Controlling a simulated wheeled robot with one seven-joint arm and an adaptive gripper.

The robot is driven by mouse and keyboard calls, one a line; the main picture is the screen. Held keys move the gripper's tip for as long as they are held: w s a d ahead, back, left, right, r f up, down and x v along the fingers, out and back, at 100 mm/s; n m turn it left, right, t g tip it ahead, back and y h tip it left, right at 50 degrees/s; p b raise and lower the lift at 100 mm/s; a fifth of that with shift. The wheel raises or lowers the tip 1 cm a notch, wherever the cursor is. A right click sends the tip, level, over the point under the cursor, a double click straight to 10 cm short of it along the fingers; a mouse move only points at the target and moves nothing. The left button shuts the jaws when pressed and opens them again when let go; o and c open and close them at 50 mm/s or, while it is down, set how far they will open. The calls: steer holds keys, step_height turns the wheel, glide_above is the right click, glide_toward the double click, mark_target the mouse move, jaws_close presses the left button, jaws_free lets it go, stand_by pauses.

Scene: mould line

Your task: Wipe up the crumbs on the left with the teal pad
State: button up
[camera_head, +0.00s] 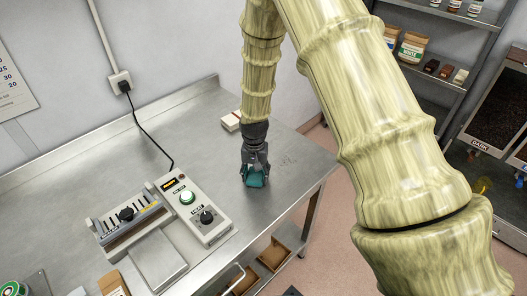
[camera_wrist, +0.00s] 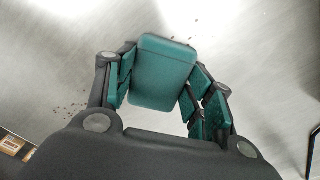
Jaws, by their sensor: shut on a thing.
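My gripper (camera_head: 255,172) is shut on the teal pad (camera_head: 256,180), over the right part of the steel table (camera_head: 215,101). The pad also shows between the fingers in the wrist view (camera_wrist: 163,72). In the wrist view a patch of small dark crumbs (camera_wrist: 72,108) lies left of the gripper. Another few crumbs (camera_wrist: 186,40) lie beyond the pad's upper end. In the head view faint specks (camera_head: 287,160) show on the table right of the gripper. Whether the pad touches the table is unclear.
A control box with a green button (camera_head: 187,197) and a slotted unit (camera_head: 126,215) stand left of the gripper. The table's right edge (camera_head: 318,190) is near. Wooden bins (camera_head: 274,255) sit below.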

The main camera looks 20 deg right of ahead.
steer(key=shift+w+d+r, duration=0.1)
steer(key=shift+w+d, duration=0.15)
steer(key=shift+d, duration=0.5)
steer(key=shift+w+d+r, duration=0.1)
steer(key=shift+w+d, duration=0.15)
steer(key=shift+d, duration=0.45)
steer(key=shift+w+d+f, duration=0.1)
steer(key=shift+d+f, duration=0.05)
steer(key=shift+d, duration=0.2)
step_height(320, 180, up, 4)
steer(key=p, duration=0.2)
steer(key=shift+a+r+p, duration=0.15)
steer(key=shift+r+p, duration=0.05)
steer(key=shift+p, duration=0.1)
steer(key=shift+r+p, duration=0.75)
steer(key=shift+r, duration=0.2)
steer(key=shift+r+p, duration=0.4)
steer(key=shift+r, duration=0.45)
